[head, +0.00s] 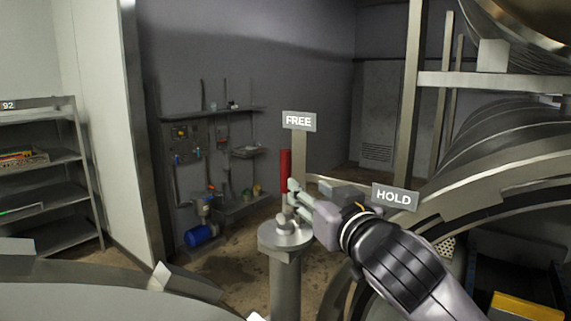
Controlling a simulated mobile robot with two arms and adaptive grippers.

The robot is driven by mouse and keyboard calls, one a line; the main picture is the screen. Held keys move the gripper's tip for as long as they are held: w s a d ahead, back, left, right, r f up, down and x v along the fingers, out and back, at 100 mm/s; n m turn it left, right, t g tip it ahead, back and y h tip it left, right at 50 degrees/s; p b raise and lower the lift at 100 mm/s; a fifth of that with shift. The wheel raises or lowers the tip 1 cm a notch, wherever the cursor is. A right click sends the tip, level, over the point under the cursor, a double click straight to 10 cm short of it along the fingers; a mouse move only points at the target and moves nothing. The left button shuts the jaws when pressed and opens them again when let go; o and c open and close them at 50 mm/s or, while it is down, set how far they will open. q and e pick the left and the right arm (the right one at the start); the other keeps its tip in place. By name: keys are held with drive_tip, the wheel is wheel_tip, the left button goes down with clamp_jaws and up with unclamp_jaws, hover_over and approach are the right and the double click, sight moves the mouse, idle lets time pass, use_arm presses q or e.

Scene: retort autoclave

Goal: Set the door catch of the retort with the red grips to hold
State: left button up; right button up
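The door catch stands on a round metal pedestal (285,238) in the middle of the head view. Its red grip (285,168) is upright, just below and left of the FREE sign (299,121). The HOLD sign (395,196) is further right and lower. My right gripper (290,202) reaches in from the lower right, with its fingers over the pedestal beside the lower part of the red grip. Whether they touch or enclose the grip, I cannot tell. The lever's lower part is partly hidden by the fingers. My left gripper is out of view.
Large round metal retort parts (480,185) fill the right side, close to my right arm. A metal shelf rack (60,158) stands at left. Behind are a wall with pipework and a blue pump (202,235). A curved pale metal edge crosses the lower left.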

drive_tip(key=p, duration=0.1)
approach(287, 171)
drive_tip(key=w, duration=0.1)
drive_tip(key=p+x, duration=0.2)
drive_tip(key=x, duration=0.4)
drive_tip(key=p+x, duration=0.1)
drive_tip(key=x, duration=0.2)
drive_tip(key=shift+w+a, duration=0.1)
drive_tip(key=shift+a, duration=0.05)
drive_tip(key=shift+w+a+f+p, duration=0.15)
drive_tip(key=shift+w+p, duration=0.25)
drive_tip(key=shift+w, duration=0.1)
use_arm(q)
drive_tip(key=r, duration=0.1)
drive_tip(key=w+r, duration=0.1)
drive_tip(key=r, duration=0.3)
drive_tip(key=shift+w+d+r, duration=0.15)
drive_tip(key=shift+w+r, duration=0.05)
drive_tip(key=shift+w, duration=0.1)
use_arm(e)
drive_tip(key=shift+c, duration=0.2)
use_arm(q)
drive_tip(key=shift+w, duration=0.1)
use_arm(e)
clamp_jaws()
